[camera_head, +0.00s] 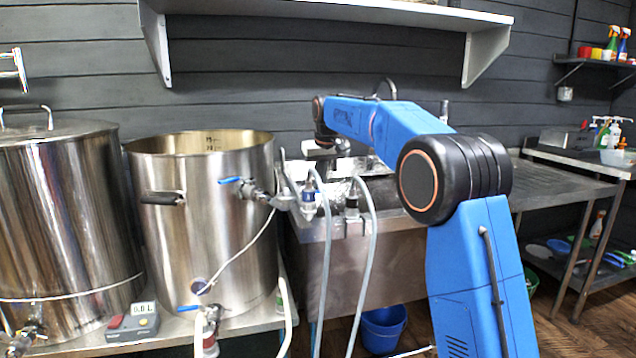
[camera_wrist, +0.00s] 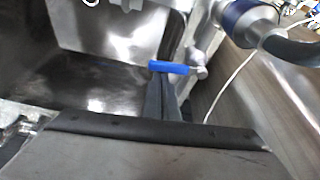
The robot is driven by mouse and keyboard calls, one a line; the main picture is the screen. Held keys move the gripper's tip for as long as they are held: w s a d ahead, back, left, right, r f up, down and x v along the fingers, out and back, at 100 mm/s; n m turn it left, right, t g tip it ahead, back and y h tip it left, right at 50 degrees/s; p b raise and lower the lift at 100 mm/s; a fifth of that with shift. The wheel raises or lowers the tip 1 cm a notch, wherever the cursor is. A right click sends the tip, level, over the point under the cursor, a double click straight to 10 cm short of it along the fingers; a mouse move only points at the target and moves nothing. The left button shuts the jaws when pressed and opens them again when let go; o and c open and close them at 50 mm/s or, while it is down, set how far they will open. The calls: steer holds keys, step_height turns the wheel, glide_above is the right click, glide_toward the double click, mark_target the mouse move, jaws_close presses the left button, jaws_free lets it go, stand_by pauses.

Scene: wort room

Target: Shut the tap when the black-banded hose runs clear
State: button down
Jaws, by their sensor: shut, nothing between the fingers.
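Two pale hoses hang over the sink's front edge in the head view. The black-banded hose (camera_head: 352,203) is on the right and the blue-banded hose (camera_head: 309,193) is on its left. A tap with a blue lever (camera_head: 231,180) sits on the open kettle's side. In the wrist view a blue lever (camera_wrist: 170,67) lies across the view close to my gripper (camera_wrist: 166,97), whose dark fingers are together and empty. I cannot tell whether they touch it. A blue-banded fitting (camera_wrist: 250,18) shows at upper right. No liquid at the hose ends can be made out.
The open steel kettle (camera_head: 205,240) and a lidded one (camera_head: 65,220) stand left of the sink (camera_head: 345,265). A small meter (camera_head: 133,322) appears to read 0.0 L. A blue bucket (camera_head: 384,328) is below. A shelf (camera_head: 330,12) hangs above.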

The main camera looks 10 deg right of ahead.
steer(key=shift+s+d, duration=0.15)
steer(key=shift+s, duration=0.55)
steer(key=shift+s+f, duration=0.1)
steer(key=shift+f, duration=0.05)
